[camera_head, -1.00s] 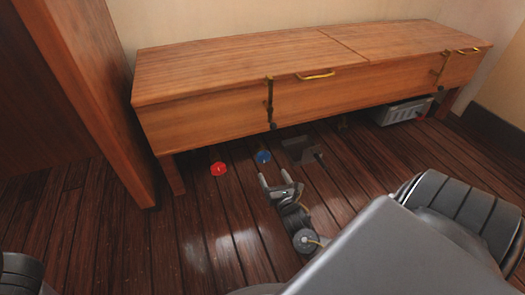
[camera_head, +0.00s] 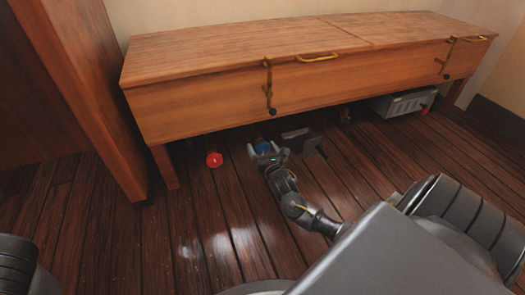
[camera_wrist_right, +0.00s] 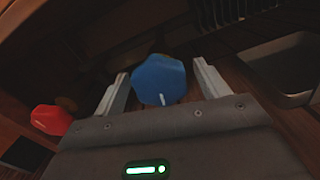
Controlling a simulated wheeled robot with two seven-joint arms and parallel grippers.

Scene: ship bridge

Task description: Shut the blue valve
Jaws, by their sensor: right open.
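The blue valve (camera_head: 262,147) is a small blue knob low under the front of the wooden bench, partly hidden by my right gripper (camera_head: 268,157) in the head view. In the right wrist view the blue valve (camera_wrist_right: 159,80) is a rounded, many-sided knob with a white mark near its lower edge. It sits between the two fingers of my right gripper (camera_wrist_right: 160,88), which are open with a gap on each side of the knob. My left gripper is not in view.
A red valve (camera_head: 214,159) stands left of the blue one; it also shows in the wrist view (camera_wrist_right: 51,120). A dark grey box-like object (camera_head: 303,141) is just right of the gripper. The wooden bench (camera_head: 205,100) overhangs behind. A grey box (camera_head: 403,103) lies farther right. Floor in front is clear.

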